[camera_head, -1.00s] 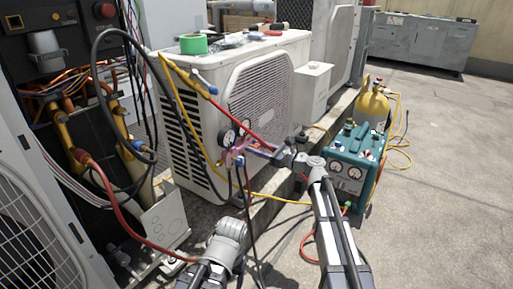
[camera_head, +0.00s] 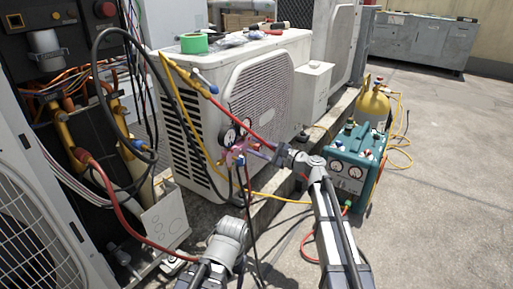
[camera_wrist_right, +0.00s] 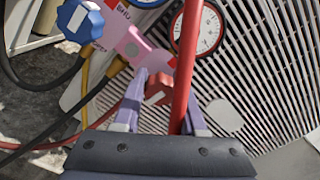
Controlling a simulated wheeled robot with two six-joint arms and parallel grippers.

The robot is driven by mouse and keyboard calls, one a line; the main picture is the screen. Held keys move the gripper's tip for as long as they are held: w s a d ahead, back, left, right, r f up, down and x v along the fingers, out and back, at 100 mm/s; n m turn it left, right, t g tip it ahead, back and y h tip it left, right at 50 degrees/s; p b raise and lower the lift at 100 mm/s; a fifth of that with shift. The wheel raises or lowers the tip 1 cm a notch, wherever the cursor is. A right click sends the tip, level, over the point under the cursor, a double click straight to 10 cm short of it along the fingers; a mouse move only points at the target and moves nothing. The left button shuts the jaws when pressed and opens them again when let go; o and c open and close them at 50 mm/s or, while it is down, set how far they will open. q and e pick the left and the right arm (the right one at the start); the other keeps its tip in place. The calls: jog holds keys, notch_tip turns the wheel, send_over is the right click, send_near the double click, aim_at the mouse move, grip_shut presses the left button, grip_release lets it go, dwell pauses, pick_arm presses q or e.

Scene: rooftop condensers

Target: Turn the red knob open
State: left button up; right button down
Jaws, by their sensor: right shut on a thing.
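The pink manifold (camera_head: 234,154) with its two round gauges hangs in front of the white condenser's grille. My right gripper (camera_head: 254,149) reaches it from the right. In the right wrist view, the red knob (camera_wrist_right: 158,91) sits on the pink manifold body, between the purple fingers of my right gripper (camera_wrist_right: 163,108), which is shut on it. A red hose (camera_wrist_right: 187,58) crosses in front and hides part of the knob and the right finger. The blue knob (camera_wrist_right: 80,20) is at the upper left. My left arm shows at the bottom, but its gripper is not in view.
A teal recovery machine (camera_head: 352,165) and a yellow cylinder (camera_head: 374,106) stand to the right. Yellow, red and black hoses hang around the manifold. The concrete at right is open.

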dwell(0.4)
jog(key=shift+c, duration=2.3)
grip_release()
jog(key=v, duration=0.8)
